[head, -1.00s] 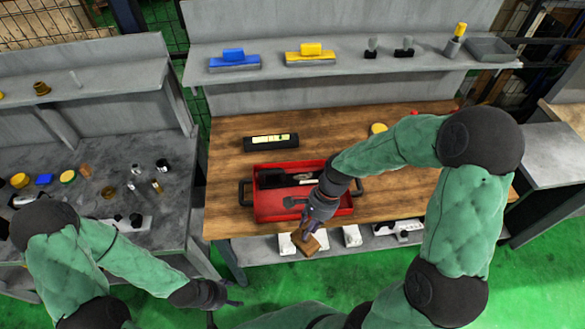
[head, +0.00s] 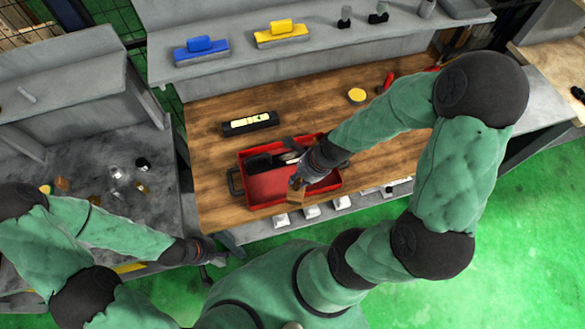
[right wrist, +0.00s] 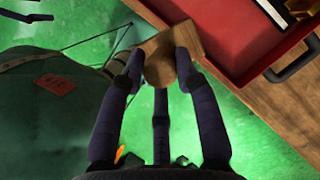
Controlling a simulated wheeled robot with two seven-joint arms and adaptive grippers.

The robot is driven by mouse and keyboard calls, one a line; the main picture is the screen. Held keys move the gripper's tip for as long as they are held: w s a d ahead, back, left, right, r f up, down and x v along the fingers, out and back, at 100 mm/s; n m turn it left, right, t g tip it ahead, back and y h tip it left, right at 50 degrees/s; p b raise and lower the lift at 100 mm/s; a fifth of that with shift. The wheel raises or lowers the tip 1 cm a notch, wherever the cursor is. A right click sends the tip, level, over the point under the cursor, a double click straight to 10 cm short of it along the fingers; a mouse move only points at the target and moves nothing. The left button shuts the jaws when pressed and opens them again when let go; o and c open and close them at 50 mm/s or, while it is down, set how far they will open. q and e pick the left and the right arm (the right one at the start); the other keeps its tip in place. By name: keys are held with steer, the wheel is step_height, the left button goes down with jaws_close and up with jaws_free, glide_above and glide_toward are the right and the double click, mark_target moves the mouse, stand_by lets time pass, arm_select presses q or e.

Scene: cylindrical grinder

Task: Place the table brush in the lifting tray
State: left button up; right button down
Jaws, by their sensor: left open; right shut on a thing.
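The table brush (head: 297,197) is a brown wooden piece; its bristles do not show clearly. My right gripper (head: 297,183) is shut on it, at the front edge of the lifting tray. In the right wrist view the fingers (right wrist: 160,70) close around the brush (right wrist: 163,48), beside the tray's red rim (right wrist: 212,58). I cannot tell whether brush and rim touch. The red lifting tray (head: 267,187) sits on the wooden table with dark tools in its back part; my right arm hides its right part. My left gripper (head: 216,255) is open and empty, low at the left.
A black level (head: 250,123) lies behind the tray. A yellow disc (head: 357,95) and a red item (head: 389,79) lie further right. Blue (head: 201,50) and yellow (head: 281,33) blocks stand on the shelf. The tray's front-left floor is bare. A grey bench with small parts stands left.

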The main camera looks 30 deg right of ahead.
steer(key=w, duration=0.1)
steer(key=w+f, duration=0.1)
steer(key=w+d+f, duration=0.1)
steer(key=shift+w, duration=0.3)
steer(key=w+d+f+b, duration=0.1)
steer(key=w+f+b, duration=0.2)
steer(key=f, duration=0.5)
steer(key=shift+w+d+f+b, duration=0.2)
steer(key=shift+w+d+b, duration=0.1)
steer(key=shift+w, duration=0.3)
steer(key=c, duration=0.9)
jaws_free()
steer(key=shift+f, duration=0.1)
